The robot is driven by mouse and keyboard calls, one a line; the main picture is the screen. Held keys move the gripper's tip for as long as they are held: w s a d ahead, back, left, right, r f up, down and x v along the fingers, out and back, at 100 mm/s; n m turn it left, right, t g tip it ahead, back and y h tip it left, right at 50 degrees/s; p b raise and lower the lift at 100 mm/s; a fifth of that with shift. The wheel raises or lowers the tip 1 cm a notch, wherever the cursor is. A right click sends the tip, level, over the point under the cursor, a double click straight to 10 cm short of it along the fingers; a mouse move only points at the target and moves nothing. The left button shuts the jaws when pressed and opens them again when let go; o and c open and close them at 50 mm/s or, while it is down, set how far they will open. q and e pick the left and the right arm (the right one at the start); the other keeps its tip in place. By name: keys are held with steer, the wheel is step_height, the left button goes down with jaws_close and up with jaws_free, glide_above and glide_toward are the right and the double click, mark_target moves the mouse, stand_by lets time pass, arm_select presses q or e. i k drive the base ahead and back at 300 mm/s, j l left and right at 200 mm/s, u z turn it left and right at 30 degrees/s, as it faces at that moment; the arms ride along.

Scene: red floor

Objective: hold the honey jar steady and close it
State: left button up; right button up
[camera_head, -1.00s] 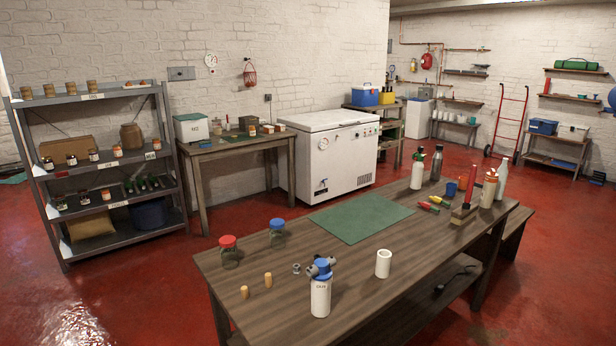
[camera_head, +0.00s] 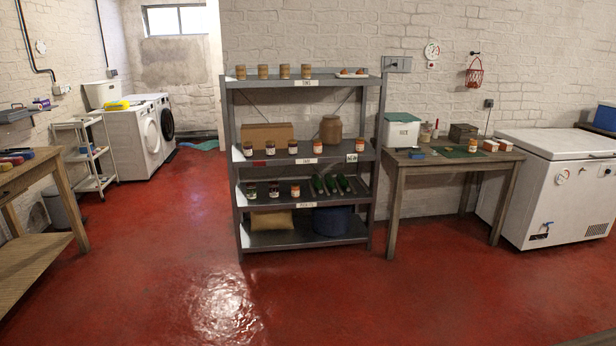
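I cannot tell for sure which thing is the honey jar. Several small jars with dark or orange contents stand on the grey shelf rack, among them an orange one (camera_head: 318,147) on the second shelf and another orange one (camera_head: 295,190) on the third. A small orange jar (camera_head: 473,146) also stands on the wooden side table (camera_head: 450,160). At this size I cannot read their labels or tell open jars from closed ones. Neither of my grippers is in view.
The grey rack (camera_head: 310,160) also holds tan cans, a cardboard box (camera_head: 267,134), a brown crock (camera_head: 330,130) and a blue tub (camera_head: 332,219). A white chest freezer (camera_head: 560,190) stands right, washing machines (camera_head: 140,138) back left, a workbench (camera_head: 40,200) left. Red floor (camera_head: 300,290) ahead is clear.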

mark_target(472, 144)
steer(key=i+z, duration=0.1)
steer(key=i, duration=0.45)
steer(key=i+j+z, duration=0.1)
steer(key=i, duration=0.5)
steer(key=i+j, duration=0.25)
steer(key=i, duration=0.3)
steer(key=i+j+z, duration=0.15)
steer(key=i, duration=0.4)
steer(key=i+l+z, duration=0.35)
steer(key=i+z, duration=0.15)
steer(key=i, duration=0.35)
steer(key=i+z, duration=0.5)
steer(key=i, duration=0.4)
steer(key=i+j+z, duration=0.45)
steer(key=i, duration=0.45)
steer(key=i+z, duration=0.3)
steer(key=i, duration=0.5)
